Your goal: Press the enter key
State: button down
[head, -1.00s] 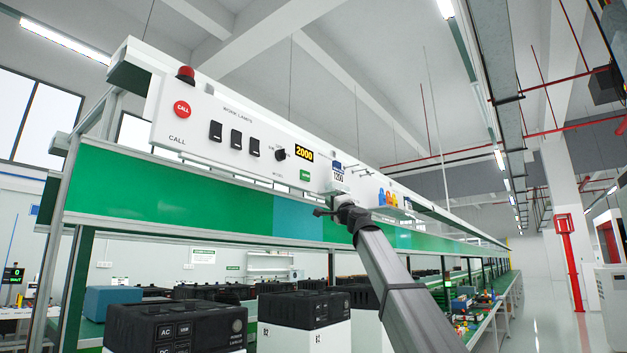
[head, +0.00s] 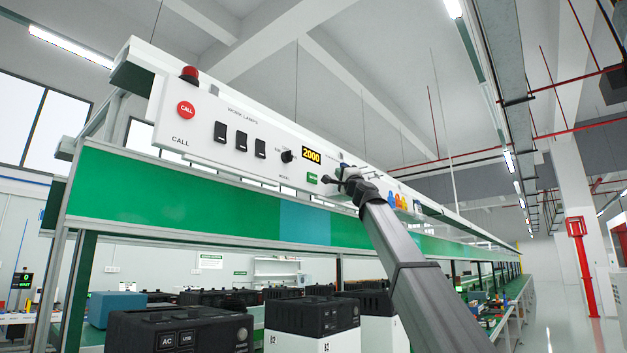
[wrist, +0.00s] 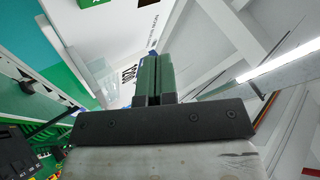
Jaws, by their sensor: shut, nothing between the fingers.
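A small green key (head: 311,178), its lettering too small to read, is on the white panel (head: 205,157) just below the yellow 2000 display (head: 312,155). I take it to be the enter key. My gripper (head: 325,179) is just right of it in the head view; I cannot tell the gap to the panel. In the wrist view my gripper (wrist: 153,62) shows two dark fingers shut together with nothing between them. A green patch (wrist: 93,3) at the wrist view's top edge may be the same key.
Left of the display on the panel are a black knob (head: 287,156), several black lamp switches (head: 241,141) and a red CALL button (head: 186,110). A red beacon (head: 190,72) stands on top. Blue and orange items (head: 397,201) hang to the right of my gripper.

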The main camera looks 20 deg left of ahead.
send_near(316, 174)
jog(key=shift+d+r+x, duration=0.15)
jog(key=shift+x, duration=0.7)
jog(key=shift+d+r+x, duration=0.1)
jog(key=shift+x, duration=0.75)
jog(key=shift+d+r+x, duration=0.15)
jog(key=shift+x, duration=0.7)
jog(key=shift+a, duration=0.1)
jog(key=shift+a, duration=0.3)
jog(key=shift+w+a, duration=0.2)
jog(key=shift+a, duration=0.2)
dwell(0.7)
jog(key=shift+d, duration=0.15)
jog(key=shift+s+d, duration=0.35)
jog(key=shift+d, duration=0.3)
jog(key=shift+s+d, duration=0.3)
jog(key=shift+d, duration=0.45)
jog(key=shift+s+d, duration=0.3)
jog(key=shift+d, duration=0.5)
jog(key=shift+s+d, duration=0.3)
jog(key=shift+d, duration=0.45)
